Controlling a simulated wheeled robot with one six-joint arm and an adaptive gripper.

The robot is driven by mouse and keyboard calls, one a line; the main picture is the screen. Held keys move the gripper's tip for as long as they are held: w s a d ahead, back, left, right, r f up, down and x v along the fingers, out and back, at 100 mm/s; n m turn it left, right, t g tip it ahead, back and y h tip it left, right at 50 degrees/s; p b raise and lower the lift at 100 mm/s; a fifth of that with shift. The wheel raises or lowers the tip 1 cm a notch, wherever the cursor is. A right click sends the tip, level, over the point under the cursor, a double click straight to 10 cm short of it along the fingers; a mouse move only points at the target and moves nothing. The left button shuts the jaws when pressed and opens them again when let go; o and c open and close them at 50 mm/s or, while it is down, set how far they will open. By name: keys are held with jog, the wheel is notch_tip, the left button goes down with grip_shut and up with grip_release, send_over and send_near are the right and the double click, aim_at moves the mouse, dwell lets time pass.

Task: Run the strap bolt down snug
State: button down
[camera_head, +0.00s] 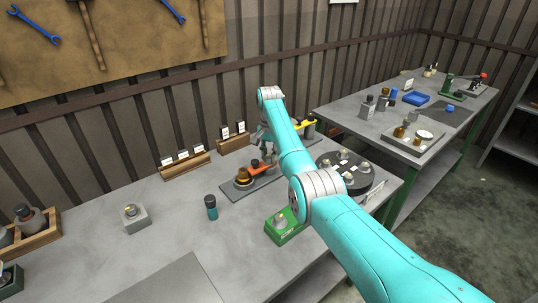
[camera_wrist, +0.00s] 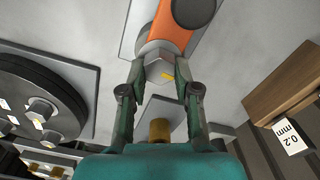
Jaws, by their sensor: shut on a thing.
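My gripper (camera_wrist: 160,68) has its two fingers closed against opposite sides of a grey hexagonal bolt head (camera_wrist: 158,72) with a small yellow mark. The bolt head sits at the end of an orange strap (camera_wrist: 172,30) in the wrist view. The bolt's shank is hidden, so I cannot tell how far it is in. In the head view the strap (camera_head: 262,168) lies beside a brown and amber round part (camera_head: 243,178) on a grey plate (camera_head: 238,191). My gripper (camera_head: 268,157) is low over the strap's far end there, and its fingertips are small and partly hidden.
A black turntable (camera_head: 353,188) with several parts stands right of the plate. Wooden card racks (camera_head: 184,163) line the back.

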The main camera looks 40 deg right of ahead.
aim_at(270, 156)
jog(key=shift+m, duration=0.4)
jog(key=c, duration=0.8)
grip_release()
jog(key=shift+c, duration=0.2)
notch_tip(270, 156, up, 12)
jog(key=shift+s, duration=0.15)
